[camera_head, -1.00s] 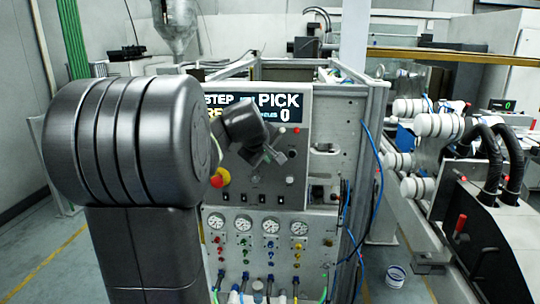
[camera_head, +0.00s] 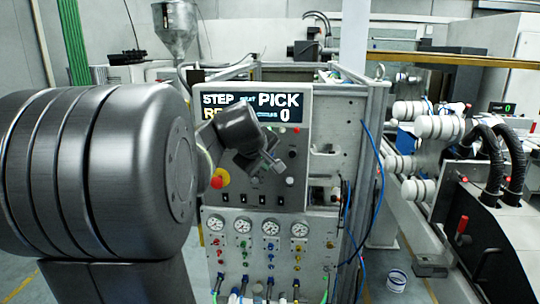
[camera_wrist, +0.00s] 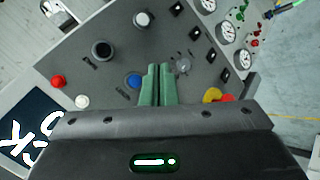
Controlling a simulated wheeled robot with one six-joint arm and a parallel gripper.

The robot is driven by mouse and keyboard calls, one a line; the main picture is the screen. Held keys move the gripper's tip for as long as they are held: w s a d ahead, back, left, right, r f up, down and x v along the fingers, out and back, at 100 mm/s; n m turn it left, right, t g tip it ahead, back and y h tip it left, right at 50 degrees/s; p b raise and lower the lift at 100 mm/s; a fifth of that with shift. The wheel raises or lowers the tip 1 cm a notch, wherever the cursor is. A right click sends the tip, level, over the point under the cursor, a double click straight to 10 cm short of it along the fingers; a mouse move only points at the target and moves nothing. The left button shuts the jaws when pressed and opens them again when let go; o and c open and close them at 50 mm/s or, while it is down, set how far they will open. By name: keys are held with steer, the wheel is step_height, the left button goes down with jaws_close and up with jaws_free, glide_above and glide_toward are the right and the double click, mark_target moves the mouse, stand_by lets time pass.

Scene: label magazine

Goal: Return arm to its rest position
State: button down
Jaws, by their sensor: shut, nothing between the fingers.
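My gripper (camera_wrist: 157,84) shows in the wrist view as two green fingers side by side, shut with nothing between them. The fingers overlie the grey control panel (camera_wrist: 120,60), with a blue button (camera_wrist: 134,81) just left of them. In the head view my gripper (camera_head: 270,166) is small and partly turned away, in front of the panel (camera_head: 300,150). My dark arm fills the left side of that view. The display (camera_head: 255,107) above my gripper reads STEP and PICK, with its lower line partly covered by my wrist.
A red and yellow emergency stop (camera_head: 219,178) sits close beside my wrist. Several gauges (camera_head: 270,228) line the lower panel. Blue cables (camera_head: 375,200) hang at the cabinet's right side.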

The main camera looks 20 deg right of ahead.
steer(key=shift+w+d, duration=0.1)
steer(key=shift+w, duration=0.05)
steer(key=s+a, duration=0.1)
steer(key=s, duration=0.1)
steer(key=s+a+b, duration=0.1)
steer(key=shift+s+a, duration=0.1)
steer(key=shift+s, duration=0.25)
stand_by(0.5)
steer(key=shift+w, duration=0.15)
